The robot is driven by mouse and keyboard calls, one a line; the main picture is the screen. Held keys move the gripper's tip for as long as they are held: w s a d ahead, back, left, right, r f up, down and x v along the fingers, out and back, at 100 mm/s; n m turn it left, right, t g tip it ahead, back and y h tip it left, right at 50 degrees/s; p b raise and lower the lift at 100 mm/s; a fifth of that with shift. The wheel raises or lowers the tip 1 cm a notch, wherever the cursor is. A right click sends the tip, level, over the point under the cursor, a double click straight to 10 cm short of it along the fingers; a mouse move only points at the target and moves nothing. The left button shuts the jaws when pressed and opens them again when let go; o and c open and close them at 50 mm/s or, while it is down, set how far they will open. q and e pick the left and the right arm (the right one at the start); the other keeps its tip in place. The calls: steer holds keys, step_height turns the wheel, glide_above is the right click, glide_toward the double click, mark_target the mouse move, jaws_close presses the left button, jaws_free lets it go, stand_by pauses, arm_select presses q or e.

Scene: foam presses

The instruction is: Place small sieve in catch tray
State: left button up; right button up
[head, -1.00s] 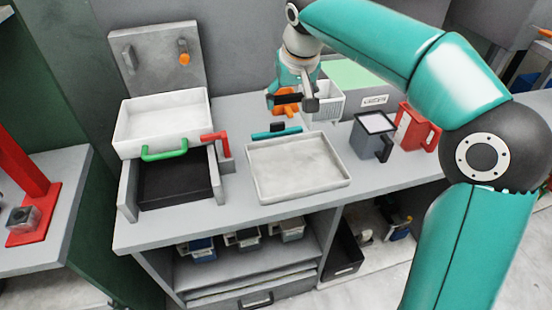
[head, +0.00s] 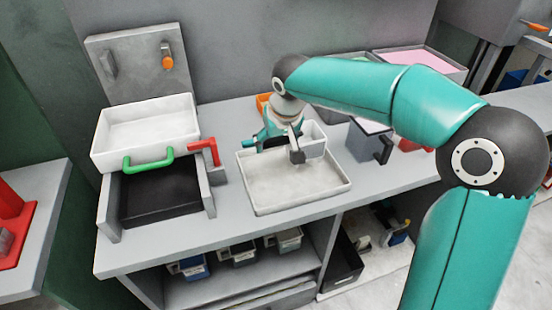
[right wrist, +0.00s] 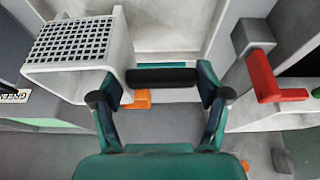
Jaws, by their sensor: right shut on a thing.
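The small sieve (head: 313,140) is a white box with a grid face, which shows at the upper left of the right wrist view (right wrist: 80,42). My right gripper (head: 281,145) is shut on its black handle (right wrist: 162,77). In the head view the sieve overlaps the back right part of the catch tray (head: 300,198), a shallow pale tray on the bench. I cannot tell whether the sieve touches it. The tray's visible inside looks empty. My left gripper is not in view.
A white basin (head: 146,132) with a green handle sits left of the tray, above a dark slot. A red handle (head: 206,150) stands between them. A grey jug (head: 362,145) and a partly hidden red jug (head: 408,146) stand to the right.

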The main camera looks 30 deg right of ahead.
steer(key=shift+f, duration=2.4)
steer(key=o, duration=1.4)
steer(key=shift+f, duration=0.1)
steer(key=shift+r, duration=0.25)
steer(key=v, duration=1.2)
steer(key=shift+f, duration=0.1)
